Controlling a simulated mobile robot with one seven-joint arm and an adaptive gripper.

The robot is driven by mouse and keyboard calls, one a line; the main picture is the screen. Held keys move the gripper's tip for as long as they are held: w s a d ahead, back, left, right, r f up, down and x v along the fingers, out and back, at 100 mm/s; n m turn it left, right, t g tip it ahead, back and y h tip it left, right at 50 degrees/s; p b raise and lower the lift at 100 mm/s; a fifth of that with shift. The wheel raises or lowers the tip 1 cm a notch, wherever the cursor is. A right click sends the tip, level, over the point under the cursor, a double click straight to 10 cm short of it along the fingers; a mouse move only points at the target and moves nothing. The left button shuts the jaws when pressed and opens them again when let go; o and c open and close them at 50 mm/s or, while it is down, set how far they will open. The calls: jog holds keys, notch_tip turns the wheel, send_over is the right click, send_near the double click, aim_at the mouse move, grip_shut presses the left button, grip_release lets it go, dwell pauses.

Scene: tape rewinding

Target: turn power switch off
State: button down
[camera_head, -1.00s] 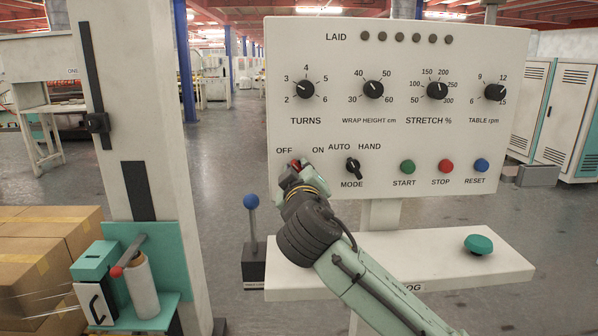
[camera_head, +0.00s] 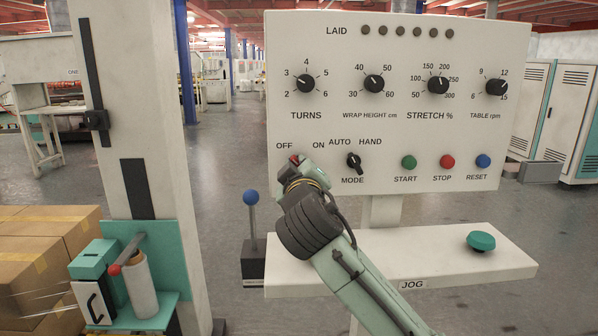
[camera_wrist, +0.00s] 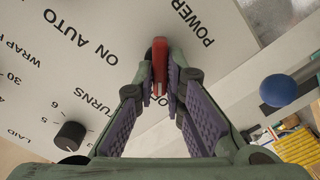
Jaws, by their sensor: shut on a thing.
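The power switch is a red handle (camera_wrist: 160,62) on the white control panel (camera_wrist: 85,75). In the head view only a bit of red (camera_head: 294,159) shows, just below the OFF label and left of ON. My gripper (camera_wrist: 161,84) is shut on the red handle, with one finger on each side of it. In the head view my gripper (camera_head: 296,170) covers most of the switch and the POWER label.
The black MODE knob (camera_head: 354,163) is close on the right, followed by the START (camera_head: 408,162), STOP (camera_head: 447,162) and RESET (camera_head: 483,161) buttons. A blue-balled lever (camera_head: 250,198) stands left of my arm. A shelf (camera_head: 430,257) with a green JOG button (camera_head: 481,241) juts out below.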

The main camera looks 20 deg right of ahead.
jog(key=c, duration=1.7)
grip_release()
jog(key=shift+o, duration=0.2)
jog(key=shift+s, duration=0.1)
jog(key=v, duration=1.2)
